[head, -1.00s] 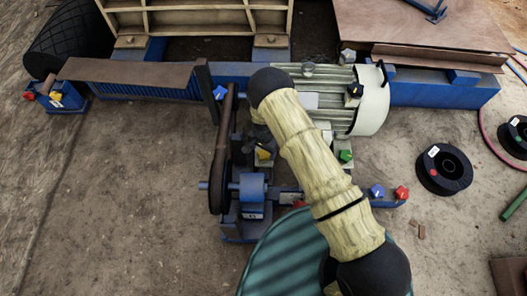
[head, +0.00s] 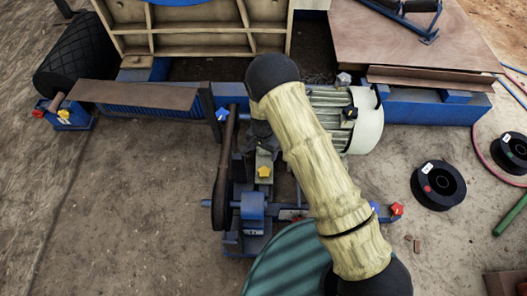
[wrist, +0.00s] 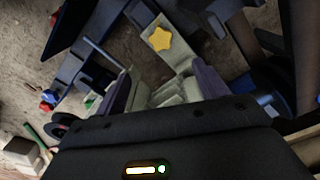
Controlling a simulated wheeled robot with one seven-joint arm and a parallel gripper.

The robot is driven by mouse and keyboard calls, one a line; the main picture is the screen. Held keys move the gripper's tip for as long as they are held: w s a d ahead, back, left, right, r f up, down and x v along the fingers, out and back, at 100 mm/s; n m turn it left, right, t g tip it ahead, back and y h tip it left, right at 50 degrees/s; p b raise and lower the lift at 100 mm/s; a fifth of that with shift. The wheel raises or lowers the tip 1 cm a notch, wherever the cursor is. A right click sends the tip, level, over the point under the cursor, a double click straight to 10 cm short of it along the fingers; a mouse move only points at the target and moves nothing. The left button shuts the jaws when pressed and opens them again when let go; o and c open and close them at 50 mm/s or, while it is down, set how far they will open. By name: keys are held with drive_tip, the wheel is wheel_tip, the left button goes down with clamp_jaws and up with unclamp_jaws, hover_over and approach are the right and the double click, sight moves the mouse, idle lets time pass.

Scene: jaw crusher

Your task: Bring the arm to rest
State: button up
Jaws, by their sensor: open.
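My arm, with beige links (head: 315,150) and black joints, reaches across the middle of the head view. In the head view my gripper cannot be made out clearly, as the arm covers that area. In the wrist view my gripper (wrist: 165,88) is open, with its two fingers apart and nothing seen held between them. A yellow star-shaped knob (wrist: 160,39) shows beyond the fingertips on a pale bracket. It also shows in the head view (head: 264,171), just left of the arm.
A blue frame with a belt wheel (head: 222,190) stands left of the arm. A pale motor (head: 365,120) is partly behind the arm. Black reels (head: 438,185) lie on the ground at right. Open dirt ground (head: 120,200) is at left.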

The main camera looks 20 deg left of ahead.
idle(0.4)
drive_tip(key=d+r+n+t, duration=0.1)
drive_tip(key=d+r, duration=1.5)
drive_tip(key=r, duration=0.5)
drive_tip(key=s+d+r+n+t, duration=0.2)
drive_tip(key=s+d+r, duration=0.9)
drive_tip(key=s+d, duration=0.25)
wheel_tip(320, 180, up, 37)
drive_tip(key=w+p, duration=0.1)
drive_tip(key=p, duration=3.6)
drive_tip(key=shift+w+d+r, duration=0.15)
